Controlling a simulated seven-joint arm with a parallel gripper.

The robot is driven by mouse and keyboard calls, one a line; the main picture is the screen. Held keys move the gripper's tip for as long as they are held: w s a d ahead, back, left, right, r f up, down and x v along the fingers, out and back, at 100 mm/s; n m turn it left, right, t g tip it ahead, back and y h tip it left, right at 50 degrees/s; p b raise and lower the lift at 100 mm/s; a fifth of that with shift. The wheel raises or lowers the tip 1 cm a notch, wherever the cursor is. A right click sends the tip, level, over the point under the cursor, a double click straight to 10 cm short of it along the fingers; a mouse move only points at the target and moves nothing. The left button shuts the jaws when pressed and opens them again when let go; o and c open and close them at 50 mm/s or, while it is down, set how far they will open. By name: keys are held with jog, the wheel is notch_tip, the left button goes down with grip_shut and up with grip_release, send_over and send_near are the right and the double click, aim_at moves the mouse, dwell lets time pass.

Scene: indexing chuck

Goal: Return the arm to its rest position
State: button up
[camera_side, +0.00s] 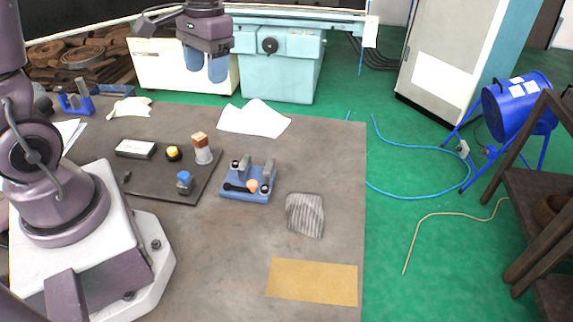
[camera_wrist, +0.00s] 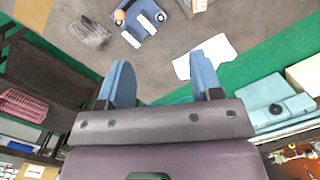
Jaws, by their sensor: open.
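My gripper (camera_side: 206,66) hangs high above the far edge of the table in the side view, in front of the teal machine. Its two blue fingers are apart with nothing between them. In the wrist view my gripper (camera_wrist: 165,82) also shows open and empty. The blue chuck fixture (camera_side: 247,194) sits on the table, with grey jaws, a black handle and an orange part on it. It shows at the top of the wrist view (camera_wrist: 150,24). My gripper is well clear of it and touches nothing.
A dark tray (camera_side: 150,188) holds a block, a yellow-topped button, a small blue part and a copper block on a grey cylinder. A striped cloth (camera_side: 305,214), a tan sheet (camera_side: 312,281) and white paper (camera_side: 254,118) lie on the table. The air around my gripper looks free.

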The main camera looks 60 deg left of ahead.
jog(key=s+d+r+m+t, duration=0.3)
jog(key=s+d+r+t, duration=0.3)
jog(key=s+d+r, duration=0.3)
jog(key=shift+s+d+t, duration=0.35)
jog(key=shift+d+t, duration=0.05)
jog(key=shift+d, duration=0.2)
